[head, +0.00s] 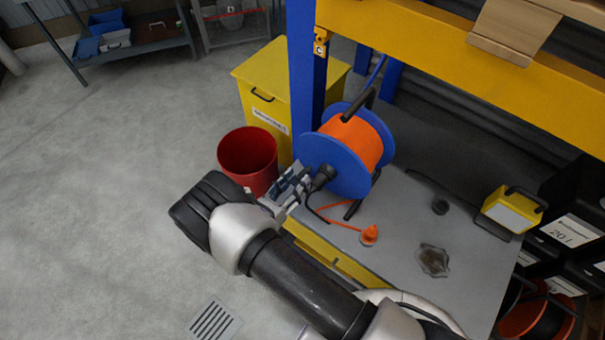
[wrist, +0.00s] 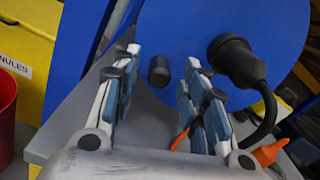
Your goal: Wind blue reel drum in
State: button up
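The blue reel drum (head: 335,165) stands on a grey bench top (head: 400,275), wound with orange cable (head: 357,140) and held in a black tube frame. Its blue side disc (wrist: 185,25) fills the top of the wrist view. A black knob (wrist: 159,70) sticks out from the disc. My gripper (head: 296,183) is at the disc's near left face. In the wrist view my gripper (wrist: 161,60) is open, with the knob showing between its fingertips, apart from both. A black plug (wrist: 237,60) with a black lead sits on the disc, right of the fingers.
An orange cable end with an orange plug (head: 369,236) lies on the bench. A red bin (head: 248,160) and yellow box (head: 270,85) stand left of the reel. A blue post (head: 303,80) rises behind it. A yellow lamp (head: 510,210) is at the right. The left floor is clear.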

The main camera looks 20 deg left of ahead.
jog(key=shift+x, duration=1.75)
jog(key=shift+c, duration=0.5)
grip_shut()
